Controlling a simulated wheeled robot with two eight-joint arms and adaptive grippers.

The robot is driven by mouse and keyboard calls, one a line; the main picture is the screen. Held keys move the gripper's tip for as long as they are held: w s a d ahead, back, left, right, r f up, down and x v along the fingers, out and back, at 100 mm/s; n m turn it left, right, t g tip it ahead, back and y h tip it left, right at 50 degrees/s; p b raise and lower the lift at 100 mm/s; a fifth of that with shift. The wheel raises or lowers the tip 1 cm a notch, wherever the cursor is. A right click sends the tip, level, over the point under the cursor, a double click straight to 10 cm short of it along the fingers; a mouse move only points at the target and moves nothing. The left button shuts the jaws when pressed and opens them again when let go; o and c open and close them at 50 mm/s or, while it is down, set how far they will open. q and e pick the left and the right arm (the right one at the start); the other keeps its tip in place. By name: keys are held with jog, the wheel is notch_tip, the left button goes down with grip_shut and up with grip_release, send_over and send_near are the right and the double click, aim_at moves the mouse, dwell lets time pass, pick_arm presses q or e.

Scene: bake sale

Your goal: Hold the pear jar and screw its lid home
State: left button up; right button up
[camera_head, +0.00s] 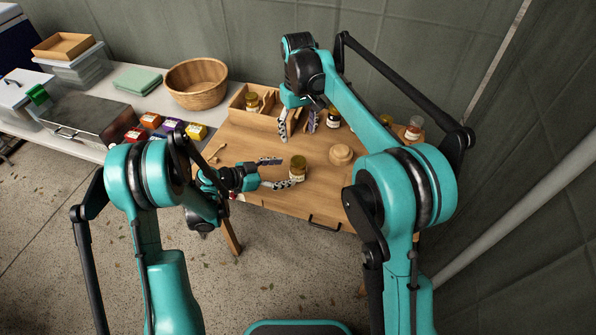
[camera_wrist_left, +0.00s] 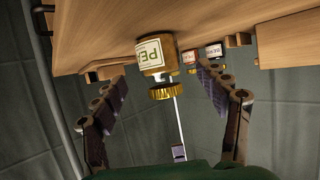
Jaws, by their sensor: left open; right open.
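The pear jar (camera_head: 298,170), amber-brown with a white label, stands upright on the wooden table near its front edge. In the left wrist view, which is upside down, the jar (camera_wrist_left: 153,55) shows "PE" on its label. In the wrist view the jar lies between and beyond the fingers, apart from both. My right gripper (camera_head: 297,124) is open and empty, pointing down behind the jar.
A round wooden piece (camera_head: 341,154) lies right of the pear jar. A basket (camera_head: 197,82) stands on the neighbouring white table.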

pick_arm(q)
jog(key=v, duration=0.5)
jog(key=shift+s+a+r, duration=0.15)
jog(key=shift+s+a, duration=0.05)
jog(key=shift+a, duration=0.1)
pick_arm(e)
jog(key=shift+d, duration=0.1)
